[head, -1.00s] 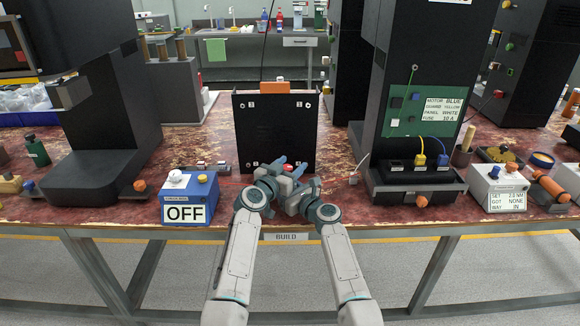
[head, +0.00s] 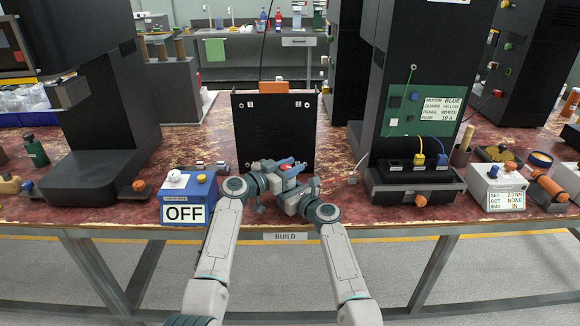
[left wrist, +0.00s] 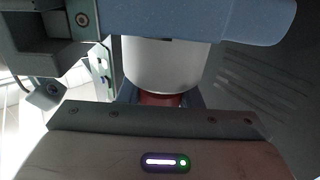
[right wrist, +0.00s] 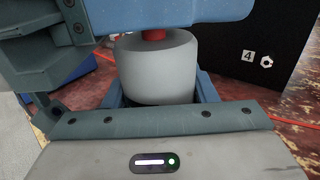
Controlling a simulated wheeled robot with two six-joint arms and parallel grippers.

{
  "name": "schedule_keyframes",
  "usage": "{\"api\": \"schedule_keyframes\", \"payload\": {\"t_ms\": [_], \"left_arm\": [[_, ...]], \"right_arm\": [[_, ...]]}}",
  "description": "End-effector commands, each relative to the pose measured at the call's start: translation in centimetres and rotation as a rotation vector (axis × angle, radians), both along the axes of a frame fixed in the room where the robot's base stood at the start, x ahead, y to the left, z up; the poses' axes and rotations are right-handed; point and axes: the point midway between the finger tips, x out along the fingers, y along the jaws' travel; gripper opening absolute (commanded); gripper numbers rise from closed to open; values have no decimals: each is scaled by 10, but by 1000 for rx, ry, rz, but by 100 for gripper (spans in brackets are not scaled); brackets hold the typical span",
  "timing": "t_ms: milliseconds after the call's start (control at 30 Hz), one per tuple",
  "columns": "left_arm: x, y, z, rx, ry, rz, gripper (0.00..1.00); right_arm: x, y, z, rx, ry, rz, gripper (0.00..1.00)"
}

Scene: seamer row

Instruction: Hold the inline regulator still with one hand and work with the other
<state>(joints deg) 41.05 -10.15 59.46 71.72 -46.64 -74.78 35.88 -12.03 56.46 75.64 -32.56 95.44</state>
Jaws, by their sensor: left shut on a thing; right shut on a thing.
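The inline regulator appears to be the pale cylindrical part between my two grippers in front of the black panel. In the right wrist view its grey cylinder (right wrist: 157,68) sits between the blue fingers of my right gripper (head: 298,198), with a red part above it. In the left wrist view a white cylinder (left wrist: 165,66) with a red part under it sits at the jaws of my left gripper (head: 274,176). Both grippers are shut and very close together. A red bit (head: 286,167) shows between them in the head view. Fingers hide most of the regulator.
The black panel (head: 275,130) stands just behind my grippers. A blue box marked OFF (head: 188,197) is at left, close to my left arm. A black machine with a green board (head: 425,110) and cable sockets stands at right. Small parts (head: 209,168) lie behind the OFF box.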

Motion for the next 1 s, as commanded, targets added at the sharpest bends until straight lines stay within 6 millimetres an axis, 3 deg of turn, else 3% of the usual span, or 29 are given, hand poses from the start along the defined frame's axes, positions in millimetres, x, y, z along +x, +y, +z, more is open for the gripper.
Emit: {"api": "schedule_keyframes", "payload": {"t_ms": [400, 900, 933, 1000], "left_arm": [[-2, -1, -1, 1, 2, -181, 9], [-4, -2, -1, -2, 1, -202, 9], [-4, -2, -1, -2, 1, -202, 37], [-4, -2, -1, -2, 1, -202, 51]], "right_arm": [[-1, 1, 0, 1, -1, 3, 26], [0, 1, 0, 1, 0, 2, 26], [0, 1, 0, 2, 0, 2, 26], [0, 1, 0, 1, 0, 2, 26]]}}
